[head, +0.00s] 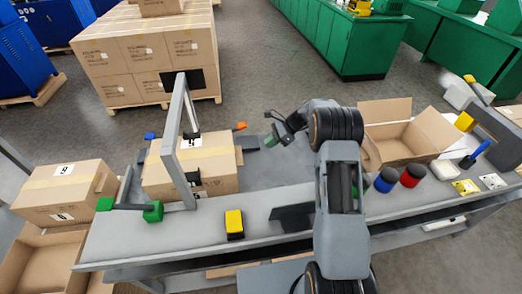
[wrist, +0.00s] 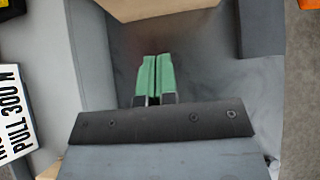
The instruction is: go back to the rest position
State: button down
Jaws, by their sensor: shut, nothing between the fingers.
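My gripper (head: 271,141) is at the end of my raised arm, above the far part of the grey bench in the head view. In the wrist view its two green fingers (wrist: 153,78) are pressed together with nothing between them. A closed cardboard box (head: 205,163) sits to its left on the bench, by a grey upright frame (head: 178,135). The gripper is apart from this box. Part of a box also shows at the top of the wrist view (wrist: 165,8).
An open cardboard box (head: 400,140) stands right of my arm. Blue (head: 386,180) and red (head: 412,175) round items are near it. A yellow-topped block (head: 234,223) lies on the front bench. Another closed box (head: 65,190) is at left. Stacked cartons (head: 140,60) stand behind.

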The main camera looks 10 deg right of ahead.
jog(key=shift+v, duration=1.4)
jog(key=s+d+f+n+g+h, duration=0.1)
jog(key=s+d+f+n+h, duration=0.15)
jog(key=s+n, duration=0.4)
jog(key=s+a+r+n+t+h+p, duration=0.1)
jog(key=s+r+n+t+h, duration=0.1)
jog(key=s+r+n, duration=0.3)
jog(key=s+a+r+n+t+h+p, duration=0.1)
jog(key=s+r+n+h, duration=0.3)
jog(key=s+r, duration=0.9)
jog(key=shift+s+a+r+n+t, duration=0.4)
jog(key=shift+s+n+t, duration=0.7)
jog(key=shift+s, duration=1.7)
